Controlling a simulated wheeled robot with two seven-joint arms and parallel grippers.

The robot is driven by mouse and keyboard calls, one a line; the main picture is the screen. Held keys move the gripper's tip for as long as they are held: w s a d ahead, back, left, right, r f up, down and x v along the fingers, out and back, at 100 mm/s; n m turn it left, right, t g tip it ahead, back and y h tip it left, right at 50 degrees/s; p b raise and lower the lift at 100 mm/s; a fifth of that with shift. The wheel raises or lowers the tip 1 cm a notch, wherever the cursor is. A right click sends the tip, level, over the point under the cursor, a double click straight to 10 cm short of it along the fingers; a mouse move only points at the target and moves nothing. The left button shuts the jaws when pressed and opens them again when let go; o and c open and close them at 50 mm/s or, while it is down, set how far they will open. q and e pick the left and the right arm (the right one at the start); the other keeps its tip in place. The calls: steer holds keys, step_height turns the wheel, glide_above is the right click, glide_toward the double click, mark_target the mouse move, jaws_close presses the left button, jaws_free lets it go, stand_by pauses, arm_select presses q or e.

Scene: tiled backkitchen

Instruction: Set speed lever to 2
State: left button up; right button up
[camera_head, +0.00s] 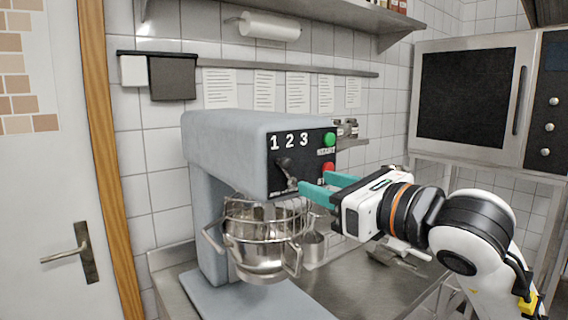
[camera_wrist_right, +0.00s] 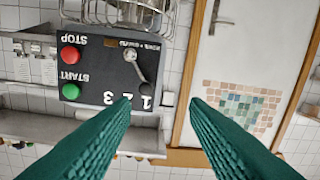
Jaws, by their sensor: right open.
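The mixer (camera_head: 225,130) is blue-grey with a black control panel (camera_head: 318,148) marked 1, 2, 3. The speed lever (camera_head: 285,167) stands below the numbers, its knob end leaning up-left toward the 1. In the right wrist view the panel appears upside down, and the lever (camera_wrist_right: 138,68) also points toward the 1. My right gripper (camera_head: 315,181) has teal fingers, is open and empty, and is to the right of the lever in the head view. In the wrist view its fingertips (camera_wrist_right: 160,99) are apart, with the lever left of the gap. I see no contact. My left gripper is not in view.
A green button (camera_head: 329,139) and a red button (camera_head: 328,167) are on the panel's right side. A steel bowl (camera_head: 262,245) with a wire guard hangs below. The steel counter (camera_head: 350,285) and an oven (camera_head: 470,95) lie to the right.

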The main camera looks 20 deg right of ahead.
mark_target(289, 165)
steer(key=shift+m+t+h, duration=0.3)
steer(key=shift+h, duration=0.2)
steer(key=p+x, duration=0.1)
steer(key=x, duration=0.2)
steer(key=p+x, duration=0.2)
steer(key=x, duration=0.1)
steer(key=d+r+p+x, duration=0.1)
steer(key=p+x, duration=0.1)
steer(key=x, duration=0.2)
steer(key=shift+w, duration=0.3)
steer(key=shift+w+a+f, duration=0.1)
steer(key=shift+w+f, duration=0.05)
steer(key=shift+w, duration=0.5)
